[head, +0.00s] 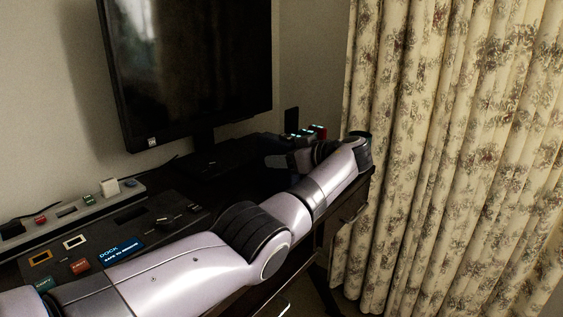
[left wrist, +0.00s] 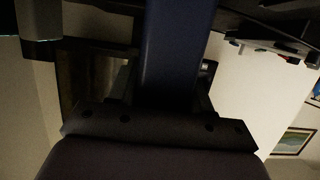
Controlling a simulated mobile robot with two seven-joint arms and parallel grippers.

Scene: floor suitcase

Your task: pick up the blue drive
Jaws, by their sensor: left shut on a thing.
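The blue drive (left wrist: 178,45) shows dark blue in the left wrist view, standing out from between my gripper's fingers; its far end is cut off by the top edge. My left gripper (head: 278,160) reaches over the desk from the right end of my arm and is shut on the drive. In the head view the drive cannot be told apart from the dark gripper and desk. My right gripper is in neither view.
A monitor (head: 190,65) stands at the back of the dark desk (head: 262,183). Small red and green-lit items (head: 303,134) sit beyond my gripper. A dock panel (head: 122,250) and a grey strip (head: 75,212) lie at left. A floral curtain (head: 455,150) hangs close at right.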

